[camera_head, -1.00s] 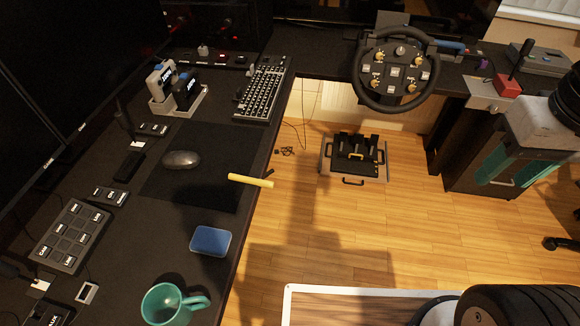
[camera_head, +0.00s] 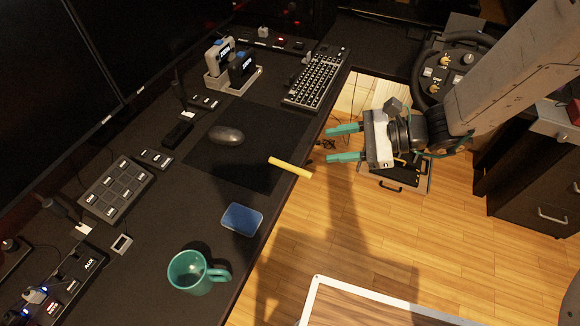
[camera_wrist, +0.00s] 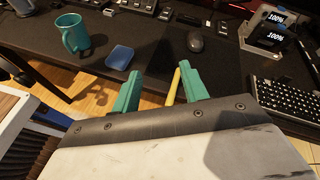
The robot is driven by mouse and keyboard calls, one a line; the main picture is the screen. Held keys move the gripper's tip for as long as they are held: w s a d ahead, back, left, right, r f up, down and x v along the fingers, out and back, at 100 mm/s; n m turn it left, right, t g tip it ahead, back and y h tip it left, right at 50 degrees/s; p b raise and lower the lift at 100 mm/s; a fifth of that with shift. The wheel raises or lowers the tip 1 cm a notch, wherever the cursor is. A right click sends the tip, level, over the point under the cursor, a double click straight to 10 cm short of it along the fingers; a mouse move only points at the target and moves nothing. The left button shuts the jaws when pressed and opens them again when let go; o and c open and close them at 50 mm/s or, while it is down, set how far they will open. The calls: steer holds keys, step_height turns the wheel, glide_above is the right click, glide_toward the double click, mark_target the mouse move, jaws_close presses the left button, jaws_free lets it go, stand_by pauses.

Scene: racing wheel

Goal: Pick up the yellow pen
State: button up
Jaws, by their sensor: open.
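The yellow pen (camera_head: 290,167) lies at the right edge of the dark desk, one end sticking out past the edge. My gripper (camera_head: 344,143) is open and empty, its two teal fingers pointing left toward the desk. In the head view it is to the right of the pen and appears apart from it. In the wrist view, the pen (camera_wrist: 174,86) shows between the two fingers (camera_wrist: 160,90), close to the right finger. Part of the pen is hidden there by the gripper body.
A blue sponge-like block (camera_head: 242,219) and a teal mug (camera_head: 196,272) stand near the desk's edge. A mouse (camera_head: 227,135) and a keyboard (camera_head: 317,80) lie farther back. The steering wheel (camera_head: 450,70) is behind my arm. Open floor lies right of the desk.

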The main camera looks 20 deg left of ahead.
mark_target(295, 168)
steer(key=w+a+f+m+t, duration=0.1)
steer(key=a+f+m, duration=0.1)
steer(key=f, duration=0.3)
steer(key=w+a+f+m+t, duration=0.1)
steer(key=f+m, duration=0.1)
steer(key=f, duration=0.2)
steer(key=w+a+f+m+t, duration=0.1)
steer(key=a+f+m, duration=0.1)
steer(key=f, duration=0.3)
steer(key=shift+a+f+m, duration=0.3)
steer(key=shift+a, duration=0.05)
steer(key=x, duration=0.5)
steer(key=shift+a+f, duration=0.15)
steer(key=shift+f, duration=0.05)
jaws_close()
